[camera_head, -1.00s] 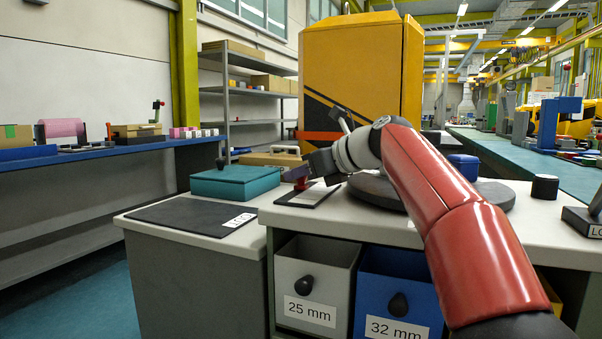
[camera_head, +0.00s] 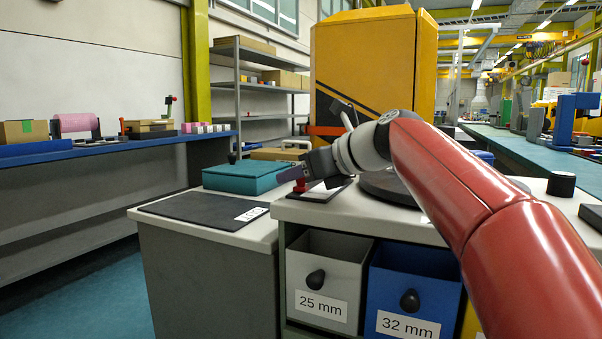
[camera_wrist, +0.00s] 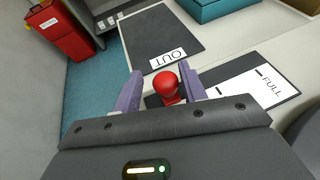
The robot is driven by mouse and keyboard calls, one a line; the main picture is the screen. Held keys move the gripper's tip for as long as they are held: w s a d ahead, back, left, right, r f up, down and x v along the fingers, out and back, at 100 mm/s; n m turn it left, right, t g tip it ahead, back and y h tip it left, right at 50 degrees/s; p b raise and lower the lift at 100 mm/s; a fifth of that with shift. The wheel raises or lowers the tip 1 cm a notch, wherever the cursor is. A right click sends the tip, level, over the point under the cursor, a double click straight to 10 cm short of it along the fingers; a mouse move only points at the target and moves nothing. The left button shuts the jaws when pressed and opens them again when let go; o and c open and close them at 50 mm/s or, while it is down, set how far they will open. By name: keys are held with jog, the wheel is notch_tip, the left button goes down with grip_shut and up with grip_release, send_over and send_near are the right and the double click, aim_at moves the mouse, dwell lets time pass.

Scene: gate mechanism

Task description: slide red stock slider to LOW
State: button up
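The red slider knob (camera_wrist: 166,84) stands upright on a dark plate with a white strip (camera_wrist: 258,84) marked FULL at its right end in the wrist view; no LOW mark is readable. The knob is toward the plate's left end. My gripper (camera_wrist: 160,73) is open, with one purple finger on each side of the knob and a visible gap on the left. In the head view the red knob (camera_head: 300,186) shows just below my gripper (camera_head: 293,174), at the counter's left edge, and my wrist hides part of the plate (camera_head: 328,191).
A black mat (camera_head: 195,205) with an OUT label lies on the lower counter to the left. A teal box (camera_head: 243,178) stands behind it. Drawers marked 25 mm (camera_head: 322,285) and 32 mm (camera_head: 410,295) are under the counter. A round dark disc (camera_head: 385,188) lies right of the plate.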

jog(key=p+v, duration=0.1)
jog(key=v, duration=0.7)
dwell(0.5)
